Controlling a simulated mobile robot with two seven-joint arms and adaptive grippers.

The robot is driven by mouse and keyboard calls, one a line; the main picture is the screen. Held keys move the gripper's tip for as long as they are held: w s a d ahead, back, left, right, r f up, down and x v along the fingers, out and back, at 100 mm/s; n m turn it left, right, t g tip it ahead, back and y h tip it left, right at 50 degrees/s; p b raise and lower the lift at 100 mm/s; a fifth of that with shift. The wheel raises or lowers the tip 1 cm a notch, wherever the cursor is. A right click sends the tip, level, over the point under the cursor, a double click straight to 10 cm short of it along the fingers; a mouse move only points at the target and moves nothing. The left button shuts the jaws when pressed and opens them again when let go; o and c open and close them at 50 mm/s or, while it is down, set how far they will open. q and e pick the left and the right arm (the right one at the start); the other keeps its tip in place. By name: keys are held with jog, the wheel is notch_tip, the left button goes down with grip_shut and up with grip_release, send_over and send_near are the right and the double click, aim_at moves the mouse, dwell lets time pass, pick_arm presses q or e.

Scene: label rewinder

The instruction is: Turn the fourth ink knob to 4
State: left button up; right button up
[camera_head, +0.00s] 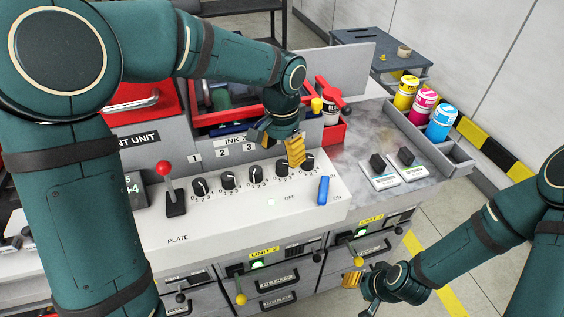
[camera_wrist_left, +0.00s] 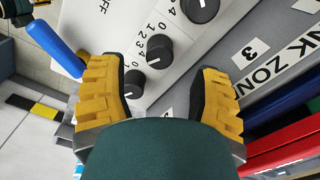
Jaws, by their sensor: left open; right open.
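The fourth ink knob (camera_head: 282,168) is a black dial with a white pointer in a row of similar knobs on the white sloping console. It also shows in the left wrist view (camera_wrist_left: 160,50), beside a 0-to-4 scale; its exact setting is too small to tell. My left gripper (camera_head: 277,142) is open and empty, pointing down just behind and above the fourth and last knobs. In the left wrist view the last knob (camera_wrist_left: 133,84) appears between its yellow fingers (camera_wrist_left: 152,92), with the fourth just beyond. My right gripper (camera_head: 362,287) is open, low at the front right.
A blue lever (camera_head: 323,190) stands right of the knobs, and a red-topped lever (camera_head: 168,190) left of them. The red-framed ink unit (camera_head: 200,119) rises behind. Ink bottles (camera_head: 424,104) stand in a tray at the right. Drawers with yellow-ball levers (camera_head: 241,298) are below.

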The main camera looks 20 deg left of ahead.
aim_at(282, 163)
pick_arm(q)
notch_tip(282, 163, up, 7)
dwell(0.3)
jog(key=shift+f, duration=0.15)
